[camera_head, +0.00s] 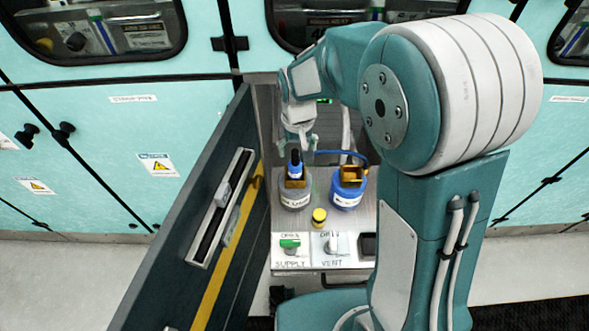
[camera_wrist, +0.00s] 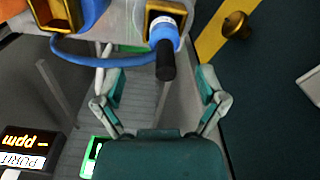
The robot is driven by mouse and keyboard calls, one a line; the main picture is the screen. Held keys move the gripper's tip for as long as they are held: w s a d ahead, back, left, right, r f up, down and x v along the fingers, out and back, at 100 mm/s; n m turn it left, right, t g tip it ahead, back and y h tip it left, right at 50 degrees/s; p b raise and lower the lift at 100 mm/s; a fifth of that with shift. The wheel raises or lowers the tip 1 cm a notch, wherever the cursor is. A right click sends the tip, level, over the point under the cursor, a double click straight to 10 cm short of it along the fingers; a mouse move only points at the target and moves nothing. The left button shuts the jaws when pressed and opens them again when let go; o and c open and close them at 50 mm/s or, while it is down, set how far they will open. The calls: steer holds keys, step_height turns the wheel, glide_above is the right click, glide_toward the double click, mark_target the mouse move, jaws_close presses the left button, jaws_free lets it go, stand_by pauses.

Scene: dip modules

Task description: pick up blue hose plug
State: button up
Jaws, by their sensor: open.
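The blue hose plug (camera_head: 294,170) stands upright in a brass holder (camera_head: 295,183) on the grey canister (camera_head: 295,197), with its black end upward. In the wrist view the plug (camera_wrist: 164,32) shows at the top, with its black end (camera_wrist: 166,66) pointing into the space between my fingertips. My gripper (camera_head: 299,139) is just above the plug in the head view. In the wrist view my gripper (camera_wrist: 160,84) is open, one finger on each side of the black end, with gaps on both sides. A blue hose (camera_wrist: 100,61) runs left from near the plug.
A blue canister (camera_head: 347,197) with a brass holder (camera_head: 352,174) stands to the right. A yellow knob (camera_head: 319,216), a green supply switch (camera_head: 290,243) and a vent switch (camera_head: 336,243) are in front. An open dark door (camera_head: 180,270) with a handle bounds the left side.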

mark_target(294, 164)
steer(key=shift+f, duration=0.5)
steer(key=f, duration=0.2)
steer(key=a+f, duration=0.1)
steer(key=f, duration=0.2)
steer(key=shift+f, duration=0.3)
steer(key=shift+d, duration=0.35)
steer(key=shift+c, duration=1.3)
jaws_close()
steer(key=shift+a, duration=0.2)
